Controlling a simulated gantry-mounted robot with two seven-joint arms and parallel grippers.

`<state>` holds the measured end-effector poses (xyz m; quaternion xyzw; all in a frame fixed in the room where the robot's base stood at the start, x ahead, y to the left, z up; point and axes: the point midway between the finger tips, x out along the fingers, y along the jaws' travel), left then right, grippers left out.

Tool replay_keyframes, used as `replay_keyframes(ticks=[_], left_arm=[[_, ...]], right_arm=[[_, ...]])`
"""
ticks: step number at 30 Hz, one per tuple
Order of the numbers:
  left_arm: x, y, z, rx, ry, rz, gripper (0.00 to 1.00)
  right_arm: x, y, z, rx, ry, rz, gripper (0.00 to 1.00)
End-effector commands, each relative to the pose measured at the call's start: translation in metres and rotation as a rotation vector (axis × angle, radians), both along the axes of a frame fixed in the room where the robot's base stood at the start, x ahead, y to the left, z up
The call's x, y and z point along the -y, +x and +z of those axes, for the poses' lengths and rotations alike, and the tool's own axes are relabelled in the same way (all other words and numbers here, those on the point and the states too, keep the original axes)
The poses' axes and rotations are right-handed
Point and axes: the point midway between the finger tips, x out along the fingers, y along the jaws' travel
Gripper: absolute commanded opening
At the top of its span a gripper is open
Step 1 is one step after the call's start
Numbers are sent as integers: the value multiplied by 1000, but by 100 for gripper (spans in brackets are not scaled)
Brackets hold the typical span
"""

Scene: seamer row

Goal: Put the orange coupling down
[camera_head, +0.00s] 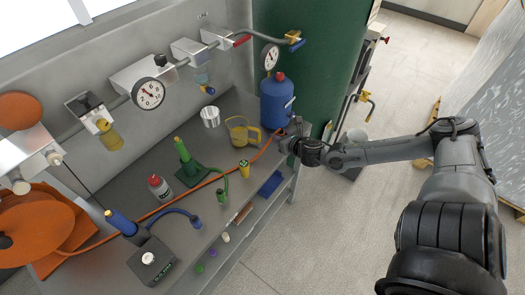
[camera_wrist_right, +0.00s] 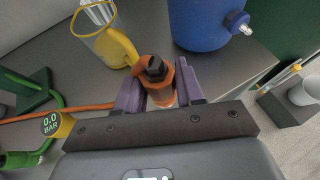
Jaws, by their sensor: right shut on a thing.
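My right gripper (camera_head: 284,136) is at the right end of the grey bench, in front of the blue bottle. In the right wrist view its purple fingers (camera_wrist_right: 159,92) are shut on the orange coupling (camera_wrist_right: 157,72), one on each side. The coupling has a dark hex tip. The orange hose (camera_wrist_right: 68,112) trails away from it to the left. In the head view the hose (camera_head: 205,182) runs across the bench to the orange reel (camera_head: 30,235). The coupling is mostly hidden by the gripper there, and I cannot tell its height above the bench. My left gripper is not in view.
A yellow-handled jug (camera_head: 239,131) and the blue bottle (camera_head: 277,101) stand close to the gripper. A yellow-topped gauge fitting (camera_head: 244,168), green stand (camera_head: 188,168) and red-capped bottle (camera_head: 160,187) are farther left. A blue tray (camera_head: 270,184) lies by the front edge.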

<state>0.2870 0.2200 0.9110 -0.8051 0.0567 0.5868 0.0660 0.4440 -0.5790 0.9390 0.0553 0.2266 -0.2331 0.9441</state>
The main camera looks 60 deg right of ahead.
Motion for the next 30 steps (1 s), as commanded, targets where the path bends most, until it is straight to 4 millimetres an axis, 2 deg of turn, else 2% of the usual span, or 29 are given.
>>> replay_keyframes(ticks=[1, 3, 15, 23, 30], left_arm=[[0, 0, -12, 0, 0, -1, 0], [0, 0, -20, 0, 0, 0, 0], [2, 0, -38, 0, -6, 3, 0], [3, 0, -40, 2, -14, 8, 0], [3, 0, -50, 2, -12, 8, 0]], right_arm=[[-1, 9, -8, 6, 1, -2, 0], [-4, 18, -13, 7, 0, -2, 0], [-13, 53, -33, 2, 1, -3, 0], [-15, 58, -39, -2, 1, -1, 0], [-15, 58, -67, -1, 2, -3, 0]])
